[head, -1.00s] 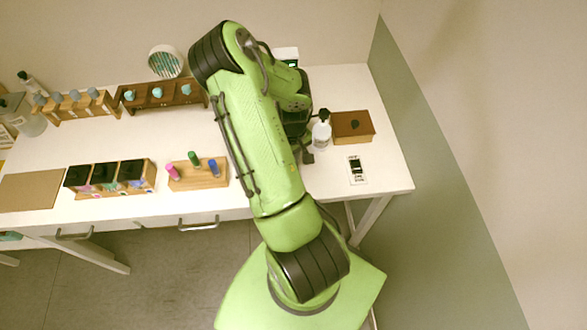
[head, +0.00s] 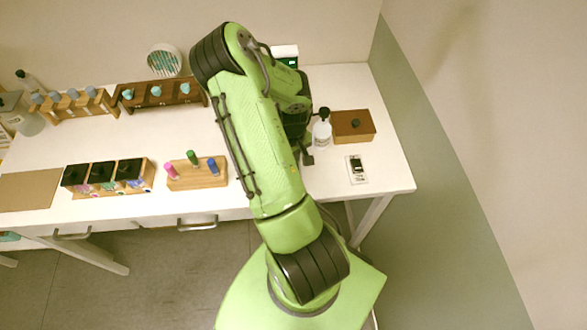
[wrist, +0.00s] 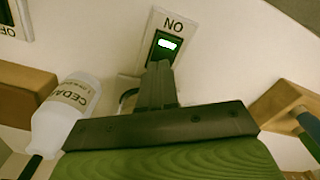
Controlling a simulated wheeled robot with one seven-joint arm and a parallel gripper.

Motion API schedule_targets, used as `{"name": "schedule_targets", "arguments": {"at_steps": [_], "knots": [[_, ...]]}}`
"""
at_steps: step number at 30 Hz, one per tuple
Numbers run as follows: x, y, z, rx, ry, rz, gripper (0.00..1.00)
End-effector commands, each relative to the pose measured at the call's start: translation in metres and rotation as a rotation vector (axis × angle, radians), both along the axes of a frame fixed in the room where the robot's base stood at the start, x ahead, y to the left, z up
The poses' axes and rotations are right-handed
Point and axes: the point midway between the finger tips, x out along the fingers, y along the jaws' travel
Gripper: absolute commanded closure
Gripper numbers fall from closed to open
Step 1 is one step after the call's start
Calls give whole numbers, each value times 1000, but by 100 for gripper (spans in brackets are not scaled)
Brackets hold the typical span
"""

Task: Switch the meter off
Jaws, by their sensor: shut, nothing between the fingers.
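A white plate with a dark rocker and a lit green window (wrist: 165,45), lettered ON upside down, lies right ahead of my fingertips in the wrist view. My gripper (wrist: 160,68) is shut and empty, its tips overlapping the dark part's lower edge; I cannot tell whether they touch. In the head view my gripper (head: 307,157) is mostly behind my arm, which hides that plate. A second white plate with a dark part (head: 357,170) lies to its right; its OFF lettering shows at the wrist view's top left corner (wrist: 7,30). A white device with a green screen (head: 287,56) stands at the back.
A white CEDAR bottle (wrist: 68,108) stands close beside my gripper, also in the head view (head: 321,133). A brown box (head: 353,127) is right of it. A wooden stand (head: 190,181) with pink, green and blue vials is to the left. Bare white tabletop (head: 387,178) shows at the right front.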

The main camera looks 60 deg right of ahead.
Motion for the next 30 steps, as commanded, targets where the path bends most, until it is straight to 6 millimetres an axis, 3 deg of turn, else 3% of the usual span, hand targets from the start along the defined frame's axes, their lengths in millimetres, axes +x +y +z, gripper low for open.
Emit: {"name": "schedule_targets", "arguments": {"at_steps": [20, 30], "knots": [[0, 0, -11, 0, 0, 0, 100], [0, 0, 15, -1, -2, 0, 100]]}}
